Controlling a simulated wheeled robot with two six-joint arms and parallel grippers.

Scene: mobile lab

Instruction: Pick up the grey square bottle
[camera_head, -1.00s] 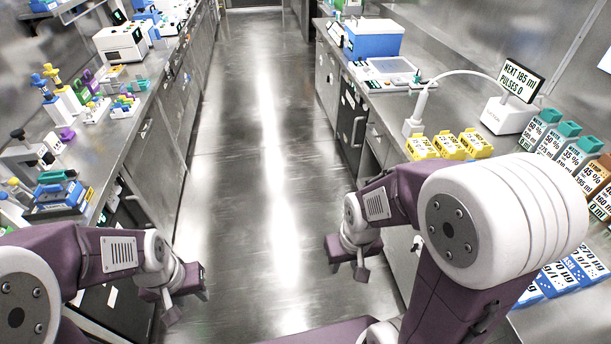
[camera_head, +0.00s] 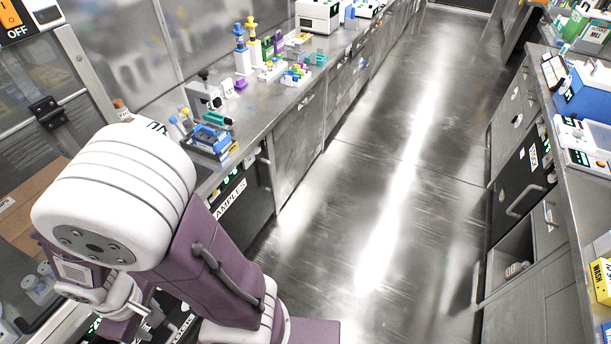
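No grey square bottle can be made out in the head view now. My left arm comes in at the lower left, with its large white joint in front of the left bench. The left gripper (camera_head: 136,318) is low at the left edge of the floor area, partly covered by its own arm, and its fingers are too unclear to judge. My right gripper is out of view.
The left bench (camera_head: 262,112) holds a blue device (camera_head: 211,138), pipettes (camera_head: 243,60) and coloured tube racks (camera_head: 296,73). A brown box (camera_head: 32,205) lies at far left. The right bench carries a blue box (camera_head: 590,95) and a yellow box (camera_head: 601,278). The aisle floor (camera_head: 390,190) is clear.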

